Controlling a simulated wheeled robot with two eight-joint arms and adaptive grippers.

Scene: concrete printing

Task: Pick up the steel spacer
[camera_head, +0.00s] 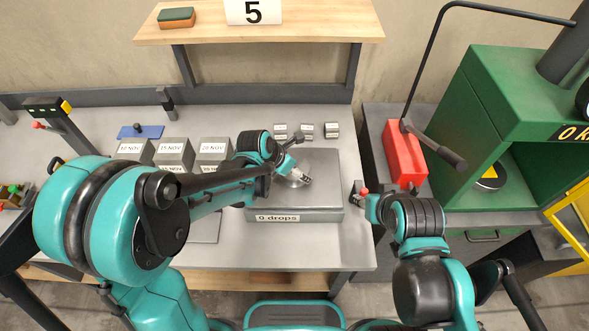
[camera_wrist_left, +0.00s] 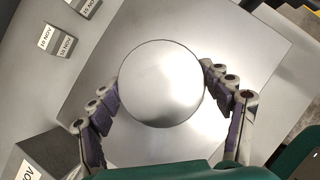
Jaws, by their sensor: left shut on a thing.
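The steel spacer (camera_wrist_left: 161,83) is a round, shiny steel disc. In the left wrist view it sits between the two fingers of my left gripper (camera_wrist_left: 164,98), with the purple finger pads against its left and right sides. In the head view my left gripper (camera_head: 298,177) is over the flat grey steel box (camera_head: 322,190) labelled "0 drops", and the disc (camera_head: 288,182) shows partly behind it. I cannot tell whether the disc touches the box top. The right arm ends near the table's right edge; its fingers (camera_head: 362,190) are too small to read.
Dated concrete cubes (camera_head: 213,150) stand left of the box, partly behind my left arm. Small labelled steel pieces (camera_head: 306,130) stand behind it. A wooden shelf (camera_head: 330,30) is above. A red box (camera_head: 402,155) and a green machine (camera_head: 500,110) are at the right.

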